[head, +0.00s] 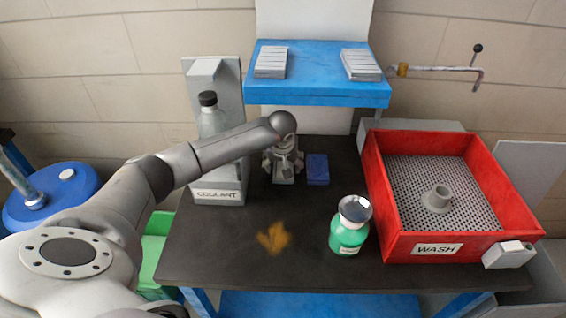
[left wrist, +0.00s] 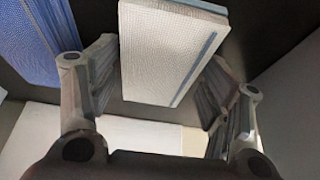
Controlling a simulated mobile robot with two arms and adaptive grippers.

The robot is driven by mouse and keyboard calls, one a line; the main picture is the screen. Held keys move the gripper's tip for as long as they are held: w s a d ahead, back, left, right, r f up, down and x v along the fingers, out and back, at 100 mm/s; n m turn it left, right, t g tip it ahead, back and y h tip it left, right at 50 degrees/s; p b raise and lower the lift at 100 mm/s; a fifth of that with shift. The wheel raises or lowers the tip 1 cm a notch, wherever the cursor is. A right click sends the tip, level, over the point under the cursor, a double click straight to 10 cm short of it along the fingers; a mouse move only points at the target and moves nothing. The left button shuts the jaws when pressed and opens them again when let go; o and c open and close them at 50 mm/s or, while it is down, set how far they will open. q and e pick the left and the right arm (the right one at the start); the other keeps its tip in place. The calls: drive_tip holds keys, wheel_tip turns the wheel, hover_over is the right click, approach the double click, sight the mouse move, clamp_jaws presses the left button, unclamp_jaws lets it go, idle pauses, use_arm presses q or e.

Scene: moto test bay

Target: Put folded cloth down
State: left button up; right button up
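A white folded cloth (left wrist: 165,50) with a blue stripe lies between the fingers of my left gripper (left wrist: 162,70) in the left wrist view. In the head view the cloth (head: 284,178) shows at the dark table top, just below my left gripper (head: 283,163). The fingers are spread on either side of it. They look open, with small gaps beside the cloth; whether one finger brushes it is hard to tell. My right gripper is in neither view.
A blue block-like item (head: 317,169) lies just right of the cloth. A coolant stand with bottle (head: 211,118) is left, a blue shelf (head: 315,85) behind. A green jar (head: 349,228) and red wash basin (head: 450,247) stand right. The table (head: 210,245) is clear at front left, with an orange stain.

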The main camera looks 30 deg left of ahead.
sight(283, 167)
use_arm(q)
drive_tip(key=shift+o, duration=0.4)
drive_tip(key=shift+f, duration=0.2)
drive_tip(key=shift+r, duration=0.1)
drive_tip(key=shift+b, duration=0.45)
drive_tip(key=v, duration=0.2)
drive_tip(key=b+v, duration=0.1)
drive_tip(key=v, duration=0.1)
drive_tip(key=shift+w+a, duration=0.1)
drive_tip(key=shift+w, duration=0.15)
drive_tip(key=s+d, duration=0.2)
drive_tip(key=s, duration=0.1)
drive_tip(key=s+d+b, duration=0.1)
drive_tip(key=s+d, duration=0.1)
drive_tip(key=s, duration=0.2)
drive_tip(key=s+d, duration=0.2)
drive_tip(key=s, duration=0.1)
drive_tip(key=shift+s+d+b, duration=0.1)
drive_tip(key=shift+s+b, duration=0.05)
drive_tip(key=shift+b, duration=0.25)
